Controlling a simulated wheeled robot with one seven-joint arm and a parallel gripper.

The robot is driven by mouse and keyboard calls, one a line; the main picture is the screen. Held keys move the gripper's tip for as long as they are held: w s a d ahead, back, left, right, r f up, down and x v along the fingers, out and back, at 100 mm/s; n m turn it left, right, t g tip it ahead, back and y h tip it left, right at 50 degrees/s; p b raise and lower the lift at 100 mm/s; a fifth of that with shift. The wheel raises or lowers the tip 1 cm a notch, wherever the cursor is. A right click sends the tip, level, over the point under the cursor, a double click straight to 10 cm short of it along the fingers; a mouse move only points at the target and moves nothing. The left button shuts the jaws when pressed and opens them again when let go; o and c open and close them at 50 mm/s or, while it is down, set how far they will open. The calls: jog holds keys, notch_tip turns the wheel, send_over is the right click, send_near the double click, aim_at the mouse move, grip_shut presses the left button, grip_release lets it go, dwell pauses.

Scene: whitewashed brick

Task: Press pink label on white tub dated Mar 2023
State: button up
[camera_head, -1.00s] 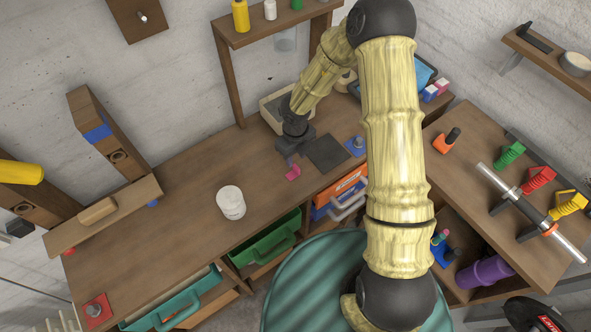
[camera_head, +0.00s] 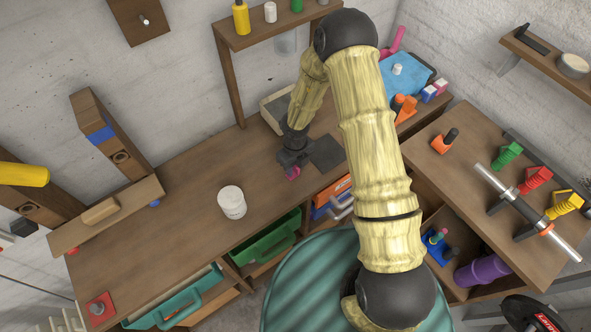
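A white tub (camera_head: 231,203) stands upright on the wooden bench (camera_head: 180,205), left of my gripper; no date is readable on it at this size. A small pink piece (camera_head: 293,174), which looks like the pink label, shows at the bench right below my gripper. My gripper (camera_head: 292,165) points down over it and hides its upper part. Whether the fingers touch or hold the pink piece cannot be told.
A dark flat square (camera_head: 327,152) lies right of my gripper, and an open bin (camera_head: 270,112) stands behind it. Green (camera_head: 268,245) and teal (camera_head: 175,305) drawers line the bench front. The bench around the tub is clear.

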grip_shut()
dwell(0.3)
notch_tip(320, 180, up, 10)
jog(key=shift+b, duration=0.5)
dwell(0.5)
